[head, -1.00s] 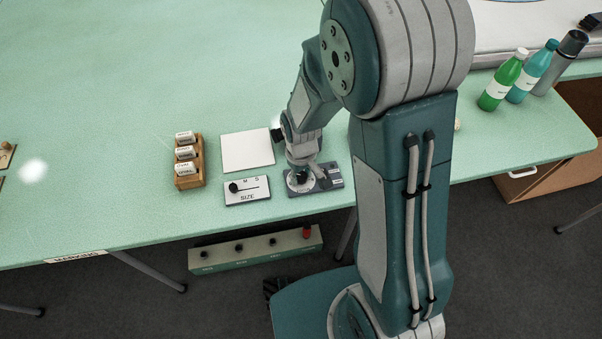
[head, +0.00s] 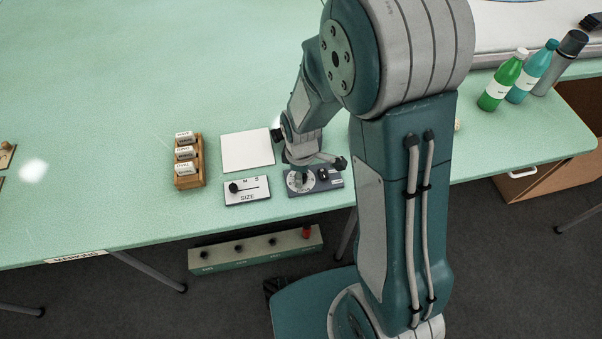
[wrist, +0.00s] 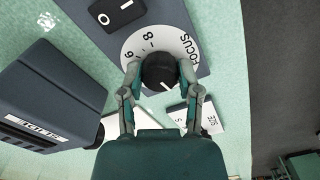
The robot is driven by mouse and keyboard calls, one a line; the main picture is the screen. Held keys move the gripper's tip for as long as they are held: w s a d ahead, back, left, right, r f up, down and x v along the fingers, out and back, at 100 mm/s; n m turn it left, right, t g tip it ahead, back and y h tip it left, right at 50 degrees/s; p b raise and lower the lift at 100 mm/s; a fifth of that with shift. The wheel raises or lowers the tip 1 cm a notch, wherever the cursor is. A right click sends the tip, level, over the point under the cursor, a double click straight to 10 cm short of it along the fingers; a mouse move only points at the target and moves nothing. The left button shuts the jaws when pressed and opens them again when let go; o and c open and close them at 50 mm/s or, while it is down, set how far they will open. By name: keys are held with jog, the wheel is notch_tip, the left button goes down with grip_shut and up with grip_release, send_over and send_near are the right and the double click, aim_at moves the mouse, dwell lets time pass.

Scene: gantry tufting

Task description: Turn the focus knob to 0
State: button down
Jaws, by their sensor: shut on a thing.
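The focus knob (wrist: 158,70) is black with a short white pointer line, on a round white dial (wrist: 150,43) marked FOCUS, 8 and 6. In the wrist view the pointer aims down and slightly right; the mark it faces is hidden. My gripper (wrist: 160,77) is shut on the knob, one finger on each side. In the head view my gripper (head: 301,175) is over the dial (head: 297,185) on the dark panel (head: 333,184), and hides most of the knob. The dial's 0 cannot be made out.
A black rocker switch (wrist: 117,12) marked O and I is beside the dial. A wooden rack of labelled blocks (head: 188,162) stands farther left. Bottles (head: 500,82) stand far right.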

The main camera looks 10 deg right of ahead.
jog(key=shift+w+r, duration=0.1)
jog(key=shift+w, duration=0.15)
jog(key=shift+c, duration=1.5)
grip_release()
jog(key=shift+a, duration=0.1)
jog(key=shift+s, duration=0.1)
notch_tip(320, 180, up, 12)
